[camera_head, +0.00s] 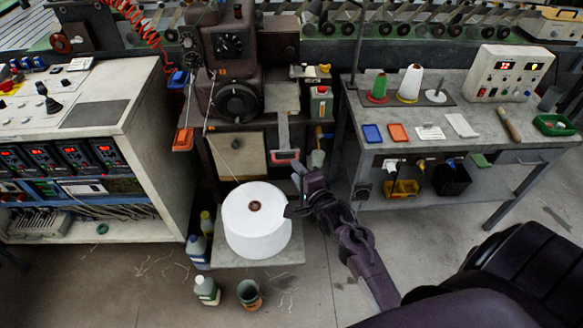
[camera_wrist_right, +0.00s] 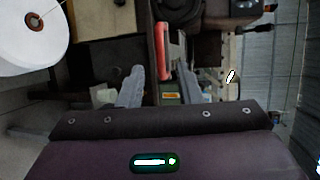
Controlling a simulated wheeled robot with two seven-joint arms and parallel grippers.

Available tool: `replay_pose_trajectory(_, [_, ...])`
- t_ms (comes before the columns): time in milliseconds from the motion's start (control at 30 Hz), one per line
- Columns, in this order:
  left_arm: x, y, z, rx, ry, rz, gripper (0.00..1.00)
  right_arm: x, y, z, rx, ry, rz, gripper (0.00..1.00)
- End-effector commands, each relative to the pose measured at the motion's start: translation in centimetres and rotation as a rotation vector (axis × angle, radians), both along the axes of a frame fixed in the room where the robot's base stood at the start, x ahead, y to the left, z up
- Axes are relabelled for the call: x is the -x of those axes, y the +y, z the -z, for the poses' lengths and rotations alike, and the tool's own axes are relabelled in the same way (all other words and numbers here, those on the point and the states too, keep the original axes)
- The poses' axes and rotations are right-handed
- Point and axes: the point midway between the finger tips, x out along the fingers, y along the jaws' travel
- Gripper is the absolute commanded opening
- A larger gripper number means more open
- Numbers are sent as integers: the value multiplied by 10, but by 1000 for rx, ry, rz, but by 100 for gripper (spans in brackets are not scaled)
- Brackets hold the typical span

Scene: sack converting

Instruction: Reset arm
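My right arm reaches in from the lower right in the camera_head view. Its gripper (camera_head: 294,191) is close to the right side of a large white roll (camera_head: 256,222) on a low platform. In the right wrist view the two fingers (camera_wrist_right: 160,88) stand wide apart with nothing between them. The white roll (camera_wrist_right: 32,38) shows at the upper left there, apart from the fingers. A red handle (camera_wrist_right: 163,50) shows beyond the gap between the fingers. My left gripper is not in view.
A sewing machine (camera_head: 231,60) stands behind the roll. A control cabinet (camera_head: 150,120) is at left, a workbench (camera_head: 460,165) with thread cones at right. Bottles (camera_head: 207,290) and a cup (camera_head: 249,294) stand on the floor in front. Floor below the bench is partly clear.

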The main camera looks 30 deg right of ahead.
Motion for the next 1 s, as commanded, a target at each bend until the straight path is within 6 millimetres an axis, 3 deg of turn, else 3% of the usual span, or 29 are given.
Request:
replay_pose_trajectory(167, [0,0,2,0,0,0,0,11,1,-2,0,1,0,32])
replay_pose_trajectory(700, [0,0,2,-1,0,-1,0,11,2,3,9,9,-5,32])
replay_pose_trajectory(767, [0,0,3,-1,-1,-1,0,13,5,15,31,34,-14,32])
replay_pose_trajectory(867, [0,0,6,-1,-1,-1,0,21,16,60,113,118,-57,32])
replay_pose_trajectory(1000, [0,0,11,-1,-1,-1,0,50,40,154,310,296,-180,32])
